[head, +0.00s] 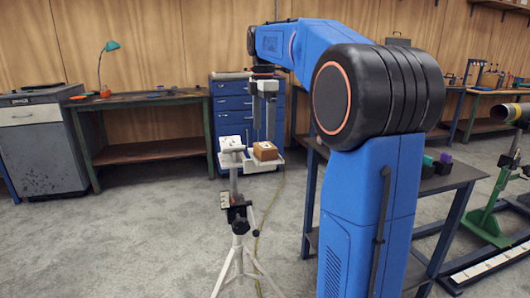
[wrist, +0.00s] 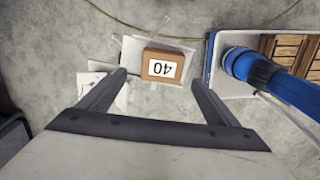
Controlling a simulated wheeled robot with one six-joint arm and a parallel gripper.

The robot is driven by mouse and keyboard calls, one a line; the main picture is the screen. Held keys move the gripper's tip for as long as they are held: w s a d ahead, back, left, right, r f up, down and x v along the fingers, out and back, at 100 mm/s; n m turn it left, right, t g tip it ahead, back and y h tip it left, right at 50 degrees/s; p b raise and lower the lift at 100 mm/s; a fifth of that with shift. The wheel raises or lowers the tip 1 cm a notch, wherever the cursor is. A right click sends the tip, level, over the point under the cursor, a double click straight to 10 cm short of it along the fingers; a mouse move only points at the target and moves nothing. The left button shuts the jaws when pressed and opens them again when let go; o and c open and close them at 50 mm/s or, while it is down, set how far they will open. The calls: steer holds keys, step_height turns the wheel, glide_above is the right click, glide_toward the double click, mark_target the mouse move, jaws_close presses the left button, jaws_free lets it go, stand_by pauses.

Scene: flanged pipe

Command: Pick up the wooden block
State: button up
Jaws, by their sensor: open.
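The wooden block (head: 265,151) is a small brown box on a pale flat support (head: 276,159) in front of the blue drawer cabinet. In the wrist view the block (wrist: 150,54) shows a white label with "40" upside down, and it lies on a pale square surface (wrist: 130,50). My gripper (head: 263,139) points down above the block, with two dark fingers apart and nothing between them. In the wrist view my gripper (wrist: 160,78) has its fingertips left and right of the block's near side. Whether the tips reach down to the block's height cannot be told.
A white tripod (head: 238,225) with a pale marked card (head: 231,143) on top stands just left of the block. The blue cabinet (head: 230,105) is behind it. A workbench (head: 150,105) is at the back left. Open floor (head: 120,230) lies at the left.

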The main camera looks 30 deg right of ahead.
mark_target(265, 145)
steer(key=shift+s+d+f, duration=0.1)
steer(key=shift+s+f, duration=0.05)
steer(key=shift+f, duration=1.65)
steer(key=shift+s+d+f, duration=0.1)
steer(key=shift+f, duration=1.7)
steer(key=shift+c, duration=0.6)
steer(key=c, duration=1.1)
